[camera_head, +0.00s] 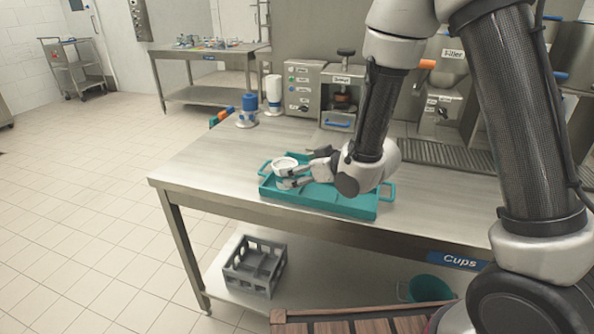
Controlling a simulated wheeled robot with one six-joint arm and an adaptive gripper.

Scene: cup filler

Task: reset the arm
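A white cup (285,162) is at the left end of the teal tray (350,210) on the steel table. My gripper (294,174) reaches in from the right, low over the tray, with its fingers pointing left at the cup. The two fingers are apart, one beside the cup's right side and one in front of its lower part. I cannot tell whether they touch or grip the cup. The fingers hide part of the cup's lower body, so whether it rests on the tray is unclear.
A machine (322,95) and a filler (447,95) stand along the back. A grey crate (255,265) and a teal bucket (430,289) are on the lower shelf. The table's left part is clear.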

